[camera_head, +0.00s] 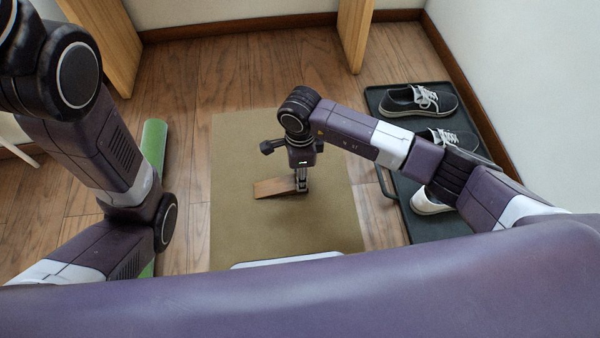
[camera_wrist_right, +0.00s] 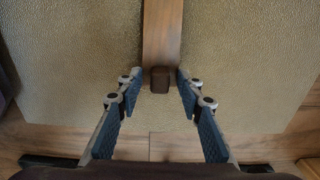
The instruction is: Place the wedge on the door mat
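The brown wooden wedge (camera_head: 272,187) lies on the tan door mat (camera_head: 240,228), near its middle in the head view. Its thick end is toward my right gripper (camera_head: 301,187), which reaches down over the mat. In the right wrist view the wedge (camera_wrist_right: 162,35) runs up to the top edge, over the mat (camera_wrist_right: 240,60). There, the fingers of my right gripper (camera_wrist_right: 158,88) stand apart on either side of the wedge's dark end, with a visible gap on both sides. My left arm shows at the left of the head view, but its gripper is out of sight.
A dark shoe tray (camera_head: 447,226) with several shoes stands right of the mat, partly behind my right arm. A green rolled item (camera_head: 153,143) lies on the wooden floor at the left. Wooden panels (camera_head: 355,30) stand at the back. Bare floor separates them from the mat.

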